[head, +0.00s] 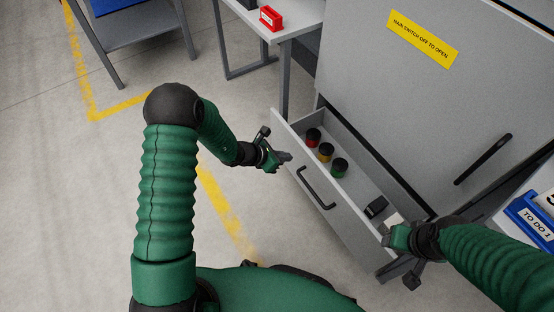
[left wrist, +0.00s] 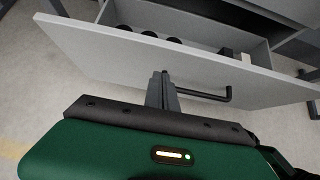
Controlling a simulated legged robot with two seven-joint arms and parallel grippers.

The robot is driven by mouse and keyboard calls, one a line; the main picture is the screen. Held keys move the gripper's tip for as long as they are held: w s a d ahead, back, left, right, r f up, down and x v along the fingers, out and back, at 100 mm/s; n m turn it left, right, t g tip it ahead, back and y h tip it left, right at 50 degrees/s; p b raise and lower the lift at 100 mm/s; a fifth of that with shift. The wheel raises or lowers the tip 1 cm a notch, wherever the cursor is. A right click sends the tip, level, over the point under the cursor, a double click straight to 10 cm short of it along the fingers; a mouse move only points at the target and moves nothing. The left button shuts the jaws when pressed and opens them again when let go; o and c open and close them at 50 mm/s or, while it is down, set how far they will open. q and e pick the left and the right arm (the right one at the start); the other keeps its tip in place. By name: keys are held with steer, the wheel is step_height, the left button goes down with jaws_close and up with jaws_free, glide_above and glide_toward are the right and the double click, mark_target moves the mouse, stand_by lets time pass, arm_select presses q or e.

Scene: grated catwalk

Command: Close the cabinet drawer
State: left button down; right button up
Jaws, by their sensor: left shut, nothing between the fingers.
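The grey cabinet drawer (head: 312,185) stands pulled out of the cabinet (head: 400,100) in the head view. Its black bar handle (head: 316,188) is on the front panel. My left gripper (head: 284,157) is shut and empty, in front of the drawer front near its left end; I cannot tell whether it touches. In the left wrist view, the shut fingers (left wrist: 163,90) point at the drawer front (left wrist: 130,58), beside the handle (left wrist: 210,96). My right gripper (head: 412,278) is by the drawer's right end; its finger state is unclear.
Inside the drawer are jars with red, yellow and green (head: 339,168) and a small black item (head: 376,206). A blue bin (head: 530,215) is at the right. The floor left of the drawer is clear.

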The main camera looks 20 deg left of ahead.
mark_target(305, 152)
arm_select(q)
steer(key=w+d, duration=0.1)
steer(key=w+d+f+b, duration=0.1)
steer(key=w+d, duration=0.1)
steer(key=shift+w+f, duration=0.15)
steer(key=shift+w, duration=0.05)
steer(key=shift+w+d, duration=0.25)
steer(key=shift+w, duration=0.1)
arm_select(e)
step_height(305, 152, down, 2)
steer(key=shift+d+f, duration=0.1)
steer(key=shift+d, duration=0.05)
arm_select(q)
steer(key=shift+w, duration=0.1)
